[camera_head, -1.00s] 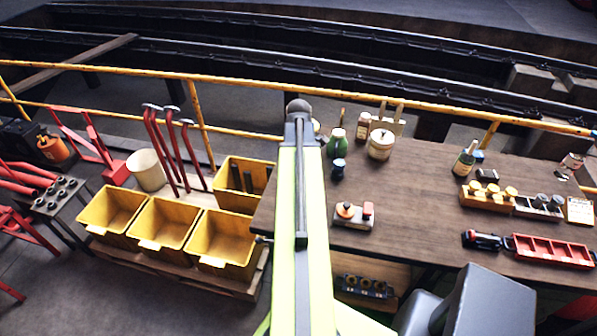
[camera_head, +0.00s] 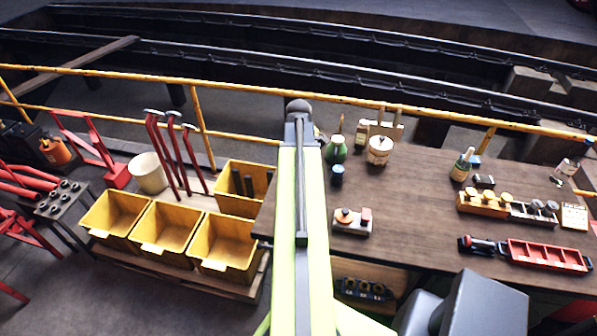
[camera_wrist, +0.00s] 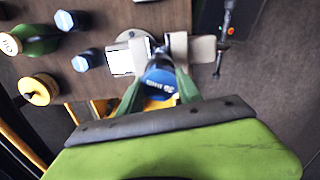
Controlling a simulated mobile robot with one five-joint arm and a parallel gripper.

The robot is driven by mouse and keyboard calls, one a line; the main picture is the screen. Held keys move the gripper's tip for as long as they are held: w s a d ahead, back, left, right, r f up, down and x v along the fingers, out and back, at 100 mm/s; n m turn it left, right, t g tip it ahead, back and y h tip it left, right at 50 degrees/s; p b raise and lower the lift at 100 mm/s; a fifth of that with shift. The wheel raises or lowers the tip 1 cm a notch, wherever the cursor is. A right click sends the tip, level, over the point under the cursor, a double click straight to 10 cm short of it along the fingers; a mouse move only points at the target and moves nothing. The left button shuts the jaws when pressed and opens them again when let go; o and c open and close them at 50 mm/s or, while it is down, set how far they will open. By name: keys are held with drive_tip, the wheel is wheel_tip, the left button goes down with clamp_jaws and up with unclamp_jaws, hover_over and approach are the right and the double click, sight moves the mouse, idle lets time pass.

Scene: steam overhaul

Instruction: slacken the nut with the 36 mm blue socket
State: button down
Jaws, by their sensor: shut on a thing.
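My gripper (camera_wrist: 161,74) shows in the wrist view with its two green fingers shut on a blue socket (camera_wrist: 160,84), whose label appears to read 36 mm. Just beyond the socket are a white block (camera_wrist: 122,62) and a beige block (camera_wrist: 202,49) with metal parts between them. I cannot make out the nut; the socket may cover it, and I cannot tell whether the socket touches anything. In the head view my gripper and the socket are not visible.
The wooden bench (camera_head: 420,205) carries a green bottle (camera_head: 335,151), a pale jar (camera_head: 379,151), a small fixture with orange and red parts (camera_head: 352,221) and a red tray (camera_head: 548,255). Yellow bins (camera_head: 165,229) stand left of it. A yellow rail (camera_head: 240,87) runs behind.

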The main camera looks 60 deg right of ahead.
drive_tip(key=shift+r, duration=0.25)
wheel_tip(320, 180, up, 4)
drive_tip(key=p, duration=0.4)
drive_tip(key=shift+r, duration=0.1)
drive_tip(key=shift+f, duration=0.2)
